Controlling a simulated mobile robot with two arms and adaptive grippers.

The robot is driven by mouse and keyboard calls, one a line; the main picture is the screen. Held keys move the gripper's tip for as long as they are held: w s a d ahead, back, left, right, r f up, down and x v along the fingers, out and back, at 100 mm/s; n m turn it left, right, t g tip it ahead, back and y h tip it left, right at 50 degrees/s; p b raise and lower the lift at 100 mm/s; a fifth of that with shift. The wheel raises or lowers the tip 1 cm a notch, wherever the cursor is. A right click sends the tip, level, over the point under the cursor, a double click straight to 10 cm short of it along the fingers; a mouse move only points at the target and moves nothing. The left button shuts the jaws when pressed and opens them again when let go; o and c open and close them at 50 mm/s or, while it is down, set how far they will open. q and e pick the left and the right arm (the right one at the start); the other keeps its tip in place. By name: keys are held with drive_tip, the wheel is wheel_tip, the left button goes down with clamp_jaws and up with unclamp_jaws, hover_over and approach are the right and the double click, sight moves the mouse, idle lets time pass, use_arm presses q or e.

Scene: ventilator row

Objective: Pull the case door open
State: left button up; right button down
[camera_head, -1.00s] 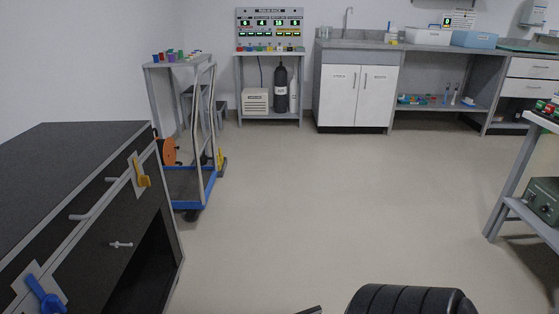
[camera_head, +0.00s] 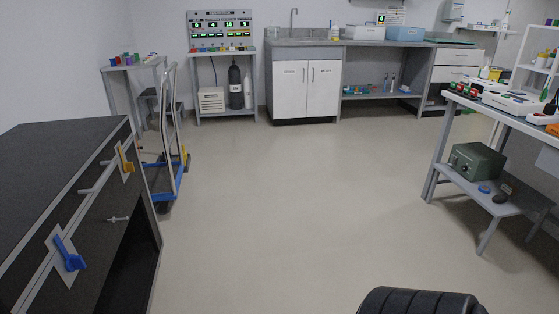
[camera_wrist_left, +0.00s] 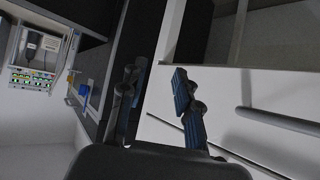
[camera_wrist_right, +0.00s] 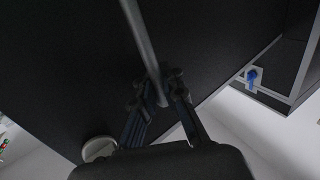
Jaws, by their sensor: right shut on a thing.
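In the right wrist view a dark flat panel (camera_wrist_right: 75,60), which looks like the case door, fills much of the picture. A straight grey bar handle (camera_wrist_right: 140,35) runs down it from the top edge. My right gripper (camera_wrist_right: 161,98) is shut on this bar near its lower end. A round pale knob or disc (camera_wrist_right: 98,149) shows beside the fingers. My left gripper (camera_wrist_left: 155,82) is open, with its fingers apart near a white panel edge and a dark surface. I cannot tell whether it touches them. Neither gripper shows in the head view.
In the head view a black cabinet (camera_head: 60,150) with blue (camera_head: 70,256) and yellow (camera_head: 126,160) levers stands left. A blue trolley (camera_head: 166,182) stands behind it. A workbench (camera_head: 470,104) is at right; the middle floor is clear. A rail (camera_wrist_left: 280,120) shows in the left wrist view.

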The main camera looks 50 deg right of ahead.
drive_tip(key=shift+s+d, duration=0.25)
drive_tip(key=shift+s, duration=0.1)
drive_tip(key=c, duration=1.4)
unclamp_jaws()
drive_tip(key=shift+c, duration=0.2)
drive_tip(key=shift+w+a, duration=0.1)
wheel_tip(320, 180, up, 10)
drive_tip(key=shift+f, duration=0.1)
